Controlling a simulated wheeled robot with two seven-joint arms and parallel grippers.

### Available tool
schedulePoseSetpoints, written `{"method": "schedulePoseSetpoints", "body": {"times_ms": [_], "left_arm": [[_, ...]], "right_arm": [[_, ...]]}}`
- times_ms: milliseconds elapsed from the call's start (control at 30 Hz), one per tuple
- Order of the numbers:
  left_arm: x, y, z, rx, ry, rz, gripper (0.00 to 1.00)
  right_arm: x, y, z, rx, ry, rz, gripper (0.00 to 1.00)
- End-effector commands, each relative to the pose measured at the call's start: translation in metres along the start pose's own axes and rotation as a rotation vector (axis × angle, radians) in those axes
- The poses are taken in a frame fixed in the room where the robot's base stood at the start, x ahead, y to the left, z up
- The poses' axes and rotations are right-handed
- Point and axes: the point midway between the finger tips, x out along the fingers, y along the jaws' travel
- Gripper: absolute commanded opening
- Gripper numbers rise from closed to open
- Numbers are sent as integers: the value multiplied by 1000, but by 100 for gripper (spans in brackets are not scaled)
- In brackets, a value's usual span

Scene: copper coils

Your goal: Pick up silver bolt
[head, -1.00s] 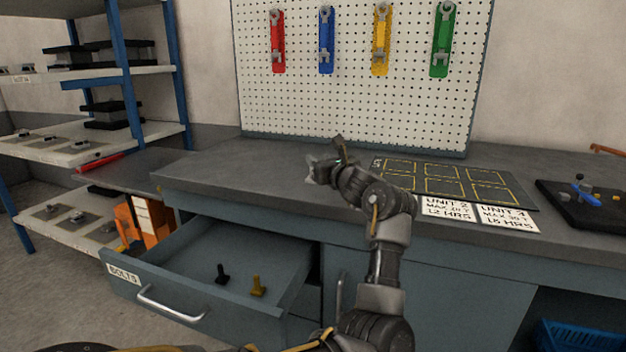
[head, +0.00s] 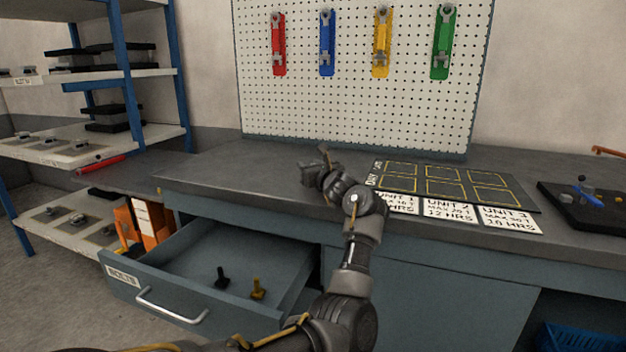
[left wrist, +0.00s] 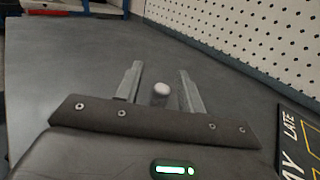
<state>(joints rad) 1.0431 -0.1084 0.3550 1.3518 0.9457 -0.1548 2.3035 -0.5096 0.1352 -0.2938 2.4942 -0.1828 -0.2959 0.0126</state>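My left gripper (head: 318,166) is above the grey bench top, left of the black marked mat. In the left wrist view its two fingers (left wrist: 162,88) are partly apart, with a small silver-grey, round-topped piece between them, which looks like the silver bolt (left wrist: 160,92). Its lower part is hidden behind the gripper's dark bar, so the contact is not visible. In the head view I cannot make out the bolt. A black bolt (head: 221,277) and a gold bolt (head: 257,289) stand in the open drawer (head: 170,266). My right gripper is not in view.
The grey bench (head: 240,172) is clear left of my gripper. The black mat (head: 520,200) with yellow outlines lies to the right, with white label cards in front. A dark tray (head: 565,215) holds small parts at far right. Shelves (head: 90,152) stand at left.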

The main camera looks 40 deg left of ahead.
Motion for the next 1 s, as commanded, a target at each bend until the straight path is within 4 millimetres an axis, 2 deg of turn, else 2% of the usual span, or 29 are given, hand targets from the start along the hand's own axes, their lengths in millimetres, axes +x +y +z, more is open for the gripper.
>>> {"method": "schedulePoseSetpoints", "body": {"times_ms": [200, 500, 833, 1000], "left_arm": [[1, 0, 0, 0, 0, 0, 39], [1, 0, 0, 0, 0, 0, 1], [1, 0, 1, 0, -1, 0, 0], [1, 0, 9, -1, -1, 0, 0]], "right_arm": [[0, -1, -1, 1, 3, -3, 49], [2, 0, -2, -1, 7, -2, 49], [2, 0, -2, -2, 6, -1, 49], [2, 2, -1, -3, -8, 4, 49]]}}
